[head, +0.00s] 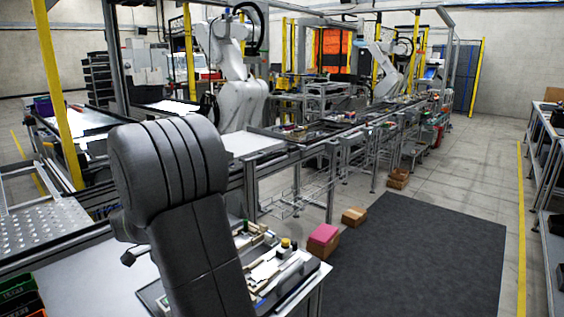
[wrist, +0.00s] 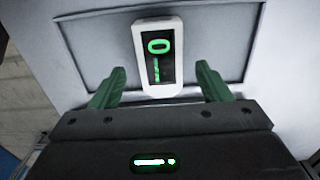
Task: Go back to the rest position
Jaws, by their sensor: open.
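In the wrist view my gripper (wrist: 159,69) has its two green fingers spread well apart, with nothing held between them. A white-framed device (wrist: 176,30) with a dark face and a green round mark is seen between and beyond the fingertips. It is over a grey framed panel (wrist: 100,40); I cannot tell how far it is from the fingers. In the head view my dark arm stands in the foreground and my gripper is not visible.
A workbench with a fixture tray (head: 285,278) and small parts stands beside my arm. A pink-topped box (head: 323,236) and a brown carton (head: 354,216) are beyond it. White robot arms (head: 240,100) stand along the line. The dark floor mat (head: 420,255) is clear.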

